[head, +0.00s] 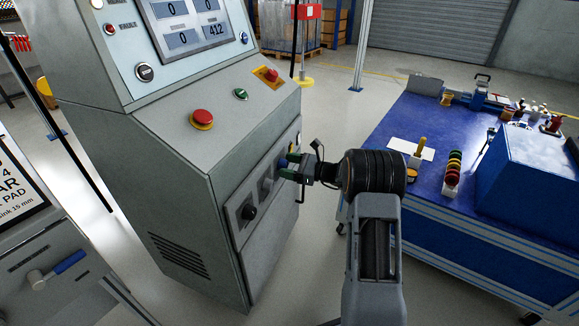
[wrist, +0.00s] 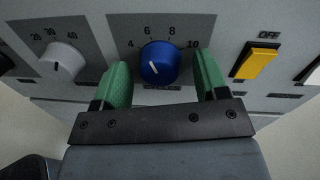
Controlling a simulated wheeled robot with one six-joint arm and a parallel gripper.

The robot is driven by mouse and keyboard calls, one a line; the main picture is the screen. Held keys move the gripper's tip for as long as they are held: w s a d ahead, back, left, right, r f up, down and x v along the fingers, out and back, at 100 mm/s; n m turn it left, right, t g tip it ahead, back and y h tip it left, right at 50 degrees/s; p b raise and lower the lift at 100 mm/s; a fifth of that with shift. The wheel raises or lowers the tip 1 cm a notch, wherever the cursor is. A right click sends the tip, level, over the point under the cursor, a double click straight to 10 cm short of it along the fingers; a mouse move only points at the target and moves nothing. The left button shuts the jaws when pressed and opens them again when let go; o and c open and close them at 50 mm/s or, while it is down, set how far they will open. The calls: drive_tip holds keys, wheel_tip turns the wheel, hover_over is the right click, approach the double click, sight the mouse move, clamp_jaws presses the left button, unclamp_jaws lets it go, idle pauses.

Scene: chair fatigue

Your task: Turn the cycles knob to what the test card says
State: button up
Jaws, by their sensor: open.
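A blue knob (wrist: 159,63) with a white pointer line sits on the grey panel, its scale reading 4, 6, 8 and 10. The line slants toward the lower left; the label below it is too blurred and covered to read. My gripper (wrist: 163,82) is open, with one green finger on each side of the knob; I cannot tell whether either touches it. In the head view my gripper (head: 290,168) is at the sloping cabinet's front panel. No card that I can clearly identify as the test card shows.
A white knob (wrist: 62,60) marked 20, 30, 40 is left of the blue knob, and a yellow switch (wrist: 259,63) marked OFF is right. A partly cut-off sign (head: 18,185) reads "15 mm". A blue workbench (head: 440,190) stands right; floor lies between.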

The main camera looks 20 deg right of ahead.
drive_tip(key=c, duration=0.9)
drive_tip(key=shift+n, duration=0.3)
drive_tip(key=n+b, duration=0.2)
drive_tip(key=n, duration=0.1)
drive_tip(key=shift+f+n+h, duration=0.1)
drive_tip(key=shift+n+h, duration=0.2)
drive_tip(key=shift+s+n+b, duration=0.1)
drive_tip(key=shift+n+b, duration=1.05)
drive_tip(key=shift+n, duration=0.55)
drive_tip(key=o, duration=0.9)
